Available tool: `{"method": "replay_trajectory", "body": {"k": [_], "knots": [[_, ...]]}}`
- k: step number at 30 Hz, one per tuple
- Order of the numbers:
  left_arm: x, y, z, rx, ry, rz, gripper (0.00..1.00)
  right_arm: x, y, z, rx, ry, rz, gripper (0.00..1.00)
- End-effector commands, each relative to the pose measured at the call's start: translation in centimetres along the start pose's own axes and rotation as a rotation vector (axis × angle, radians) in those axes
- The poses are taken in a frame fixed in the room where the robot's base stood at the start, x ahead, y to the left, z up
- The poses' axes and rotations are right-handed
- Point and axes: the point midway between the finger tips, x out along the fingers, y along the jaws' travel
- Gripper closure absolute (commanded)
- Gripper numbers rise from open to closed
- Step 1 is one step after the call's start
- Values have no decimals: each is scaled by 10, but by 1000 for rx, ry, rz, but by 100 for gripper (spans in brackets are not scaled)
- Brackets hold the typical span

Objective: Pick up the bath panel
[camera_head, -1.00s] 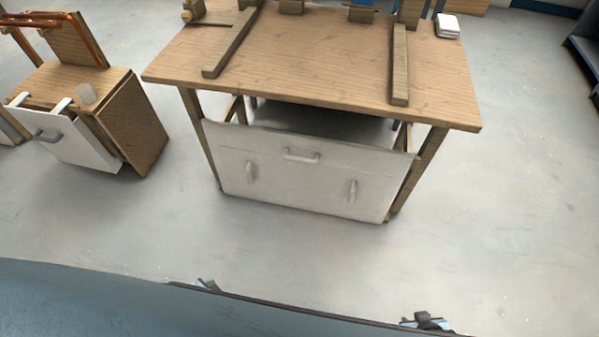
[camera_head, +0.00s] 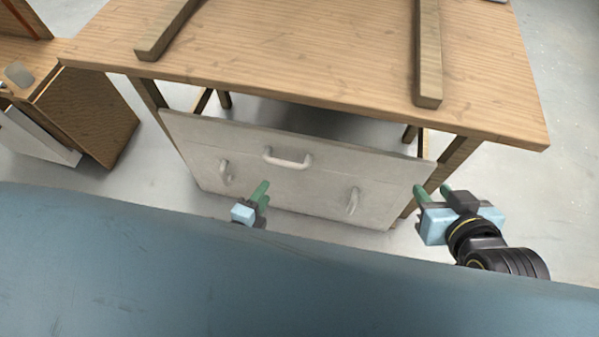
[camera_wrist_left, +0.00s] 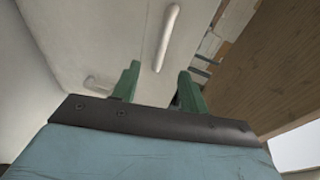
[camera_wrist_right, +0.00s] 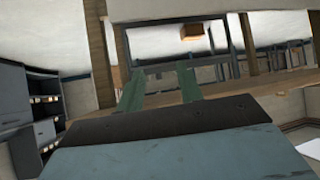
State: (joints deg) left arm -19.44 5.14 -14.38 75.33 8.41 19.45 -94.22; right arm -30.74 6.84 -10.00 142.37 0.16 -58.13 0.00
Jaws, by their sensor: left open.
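The bath panel (camera_head: 320,178) is a pale grey-white board with three handles: a horizontal top handle (camera_head: 288,160), a left handle (camera_head: 225,172) and a right handle (camera_head: 352,202). It leans upright against the front of the wooden table. My left gripper (camera_head: 260,192) is in front of the panel, between the left and right handles and below the top one. The panel (camera_wrist_left: 110,35) and two handles also show in the left wrist view, beyond the open, empty green fingers (camera_wrist_left: 158,88). My right gripper (camera_head: 433,190) is open and empty, by the panel's right edge.
The wooden table (camera_head: 300,60) stands above and behind the panel, with two wooden bars on top. A wooden cabinet (camera_head: 95,110) with a white front stands at the left. Grey floor (camera_head: 165,170) is clear between cabinet and panel.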

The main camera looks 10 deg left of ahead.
Motion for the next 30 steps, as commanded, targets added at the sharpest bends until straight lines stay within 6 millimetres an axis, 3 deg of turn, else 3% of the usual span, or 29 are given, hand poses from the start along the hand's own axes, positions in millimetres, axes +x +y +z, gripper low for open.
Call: {"method": "replay_trajectory", "body": {"k": [13,24,30], "knots": [[40,0,-1,3,1,-4,56,-4,-14,-68,-1,403,-36,64],[71,0,-1,2,1,-2,56,-32,-25,-120,9,762,-67,64],[80,0,-1,2,1,-1,56,-46,-28,-133,14,872,-76,64]]}}
